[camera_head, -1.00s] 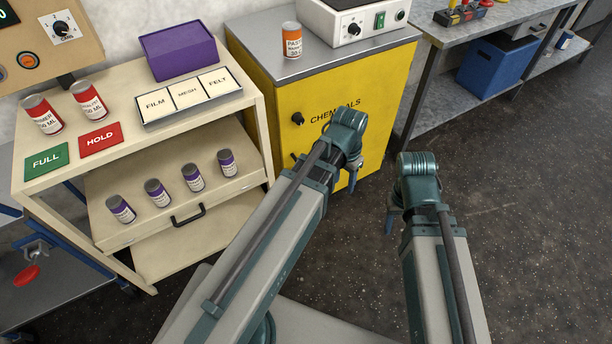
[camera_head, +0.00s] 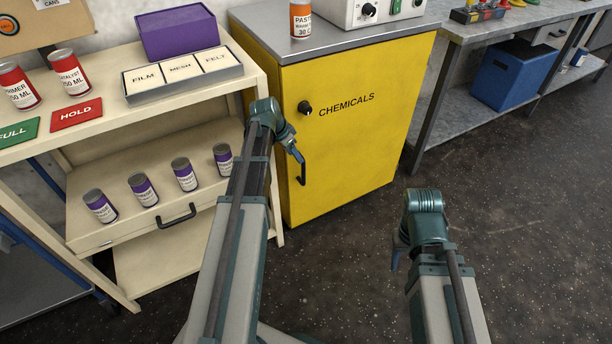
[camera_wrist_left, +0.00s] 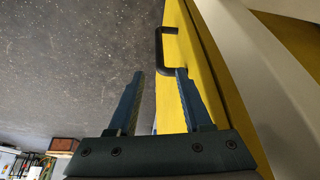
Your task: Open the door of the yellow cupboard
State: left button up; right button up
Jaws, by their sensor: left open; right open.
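The yellow cupboard (camera_head: 345,140) marked CHEMICALS stands in the middle of the head view, its door shut. A black knob (camera_head: 305,107) sits at the door's upper left, and a black handle (camera_head: 302,172) is below it near the left edge. My left gripper (camera_head: 298,155) is open beside the top of the handle.
A cream trolley (camera_head: 125,115) with a pulled-out drawer holding several purple-labelled cans stands left of the cupboard, close to my left arm. A grey bench (camera_head: 470,30) with a blue bin (camera_head: 518,75) stands to the right. The floor (camera_head: 530,200) before the cupboard is clear.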

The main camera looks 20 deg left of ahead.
pick_arm(q)
jog(key=b+x, duration=1.2)
jog(key=x, duration=0.1)
jog(key=shift+f+b, duration=0.3)
jog(key=shift+f, duration=0.15)
jog(key=shift+d, duration=0.1)
grip_shut()
dwell(0.9)
